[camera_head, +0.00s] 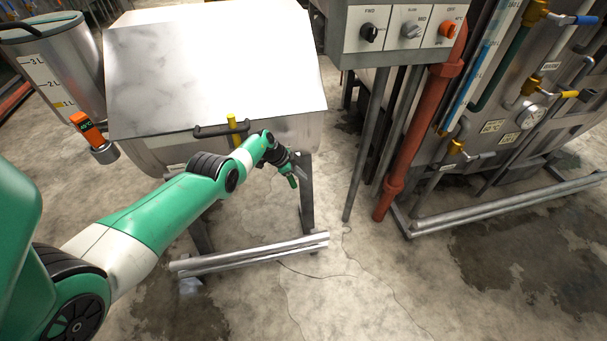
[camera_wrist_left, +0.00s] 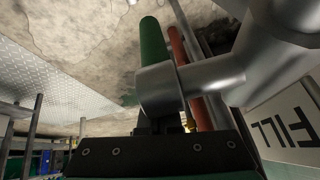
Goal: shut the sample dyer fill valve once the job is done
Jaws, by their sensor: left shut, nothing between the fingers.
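The sample dyer is the steel tank with a sloped lid (camera_head: 215,70) on a stand. Its fill valve shows by the green lever handle (camera_head: 293,182) at the tank's front right corner, pointing downward. In the left wrist view the green lever (camera_wrist_left: 153,42) sticks out beside a thick grey pipe (camera_wrist_left: 215,75), close in front of the gripper. A FILL label (camera_wrist_left: 285,130) is at the right. My left gripper (camera_head: 284,160) is shut and empty right at the valve; I cannot tell whether it touches the lever. Its dark body hides the lever's base. My right gripper is not in view.
A black bar handle (camera_head: 222,129) with a yellow post is on the tank's front. A control box with knobs (camera_head: 411,30) hangs at the upper right, beside a red pipe (camera_head: 410,140). Other valves and pipes stand at the right. The floor in front is clear.

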